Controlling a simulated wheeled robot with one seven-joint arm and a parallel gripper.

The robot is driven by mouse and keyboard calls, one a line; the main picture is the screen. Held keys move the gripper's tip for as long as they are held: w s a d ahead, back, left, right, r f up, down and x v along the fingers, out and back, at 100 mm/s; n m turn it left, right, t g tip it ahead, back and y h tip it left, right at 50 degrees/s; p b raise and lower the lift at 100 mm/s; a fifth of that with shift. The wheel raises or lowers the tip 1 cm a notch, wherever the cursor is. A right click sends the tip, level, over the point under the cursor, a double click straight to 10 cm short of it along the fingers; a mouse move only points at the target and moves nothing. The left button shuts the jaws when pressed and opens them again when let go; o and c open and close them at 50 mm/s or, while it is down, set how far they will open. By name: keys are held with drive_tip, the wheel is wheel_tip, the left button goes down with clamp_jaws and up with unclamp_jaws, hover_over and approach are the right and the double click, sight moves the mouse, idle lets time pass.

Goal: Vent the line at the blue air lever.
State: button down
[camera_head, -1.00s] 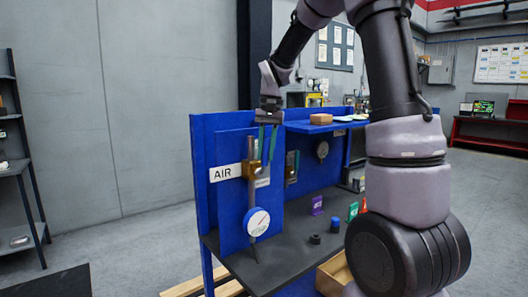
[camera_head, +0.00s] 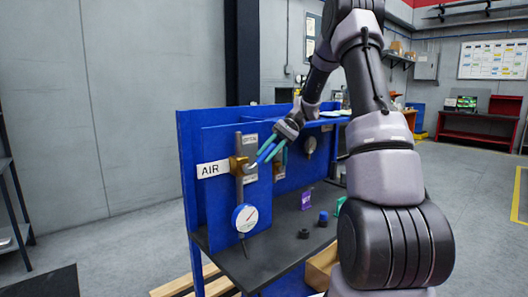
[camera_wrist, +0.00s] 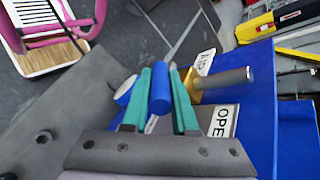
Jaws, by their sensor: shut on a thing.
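The blue air lever (camera_wrist: 160,90) shows in the wrist view as a blue, rounded grip between my two teal fingers. My gripper (camera_head: 264,158) is shut on it, with its fingers sloping down and left toward the panel. In the head view the lever's blue grip (camera_head: 265,148) is partly covered by the fingers and leans up and right from the brass valve body (camera_head: 237,166). The brass body (camera_wrist: 194,86) is beside the fingers in the wrist view. The AIR label (camera_head: 213,169) is left of the valve. A plate reading OPEN (camera_wrist: 221,121) is near the fingers.
A white-faced gauge (camera_head: 246,217) is below the valve on the blue panel (camera_head: 190,150). The dark bench top (camera_head: 262,262) holds a purple block (camera_head: 306,199) and small dark and blue caps (camera_head: 323,217). A shelf runs behind my gripper.

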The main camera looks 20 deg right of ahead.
drive_tip(key=shift+w+d+f+y, duration=0.1)
drive_tip(key=shift+d+f+y, duration=0.1)
drive_tip(key=shift+f+y, duration=0.15)
drive_tip(key=shift+g, duration=0.3)
drive_tip(key=c, duration=0.7)
unclamp_jaws()
drive_tip(key=v, duration=1)
drive_tip(key=shift+w+d+r, duration=0.1)
drive_tip(key=shift+d, duration=0.3)
